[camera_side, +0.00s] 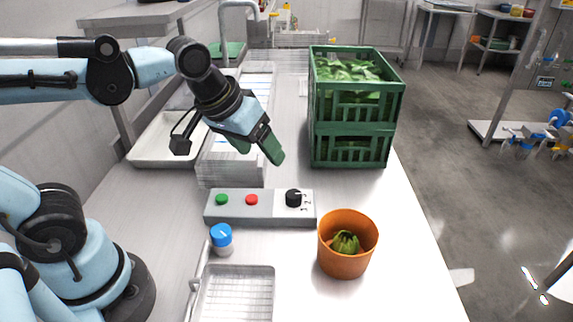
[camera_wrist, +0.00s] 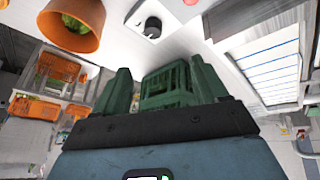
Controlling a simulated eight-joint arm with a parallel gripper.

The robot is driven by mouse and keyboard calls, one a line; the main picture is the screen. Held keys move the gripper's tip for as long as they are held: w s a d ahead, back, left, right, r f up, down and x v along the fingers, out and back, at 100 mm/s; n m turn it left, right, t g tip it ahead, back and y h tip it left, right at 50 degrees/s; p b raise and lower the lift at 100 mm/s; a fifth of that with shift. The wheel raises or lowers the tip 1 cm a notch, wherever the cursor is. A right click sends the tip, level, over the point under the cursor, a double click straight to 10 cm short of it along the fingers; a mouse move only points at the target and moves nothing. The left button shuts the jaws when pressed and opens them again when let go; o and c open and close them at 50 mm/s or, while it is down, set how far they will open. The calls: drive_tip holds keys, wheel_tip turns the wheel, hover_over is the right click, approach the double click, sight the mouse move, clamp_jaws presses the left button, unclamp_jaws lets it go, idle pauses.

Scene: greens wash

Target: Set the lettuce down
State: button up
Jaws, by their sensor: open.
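A green head of lettuce (camera_side: 345,242) sits inside an orange pot (camera_side: 347,264) near the front right of the counter. The pot (camera_wrist: 88,14) and the lettuce (camera_wrist: 75,22) also show at the upper left of the wrist view. My gripper (camera_side: 274,152) is in the air above the counter, behind the control box and left of the crate, apart from the pot. In the wrist view my gripper's two green fingers (camera_wrist: 163,75) stand apart with nothing held between them.
A green crate (camera_side: 350,145) of leafy greens stands at the back right. A grey control box (camera_side: 272,212) with green and red buttons and a black knob lies behind the pot. A blue-capped jar (camera_side: 221,238), a wire basket (camera_side: 236,294) and a white tray (camera_side: 165,140) are also near.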

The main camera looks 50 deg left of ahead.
drive_tip(key=a+f, duration=0.1)
drive_tip(key=s+a+f+m+t, duration=0.1)
drive_tip(key=s+a+m, duration=0.1)
drive_tip(key=shift+s+a+f+t+y, duration=0.25)
drive_tip(key=shift+a+f+t+y, duration=0.05)
drive_tip(key=shift+a+f, duration=0.1)
idle(1.0)
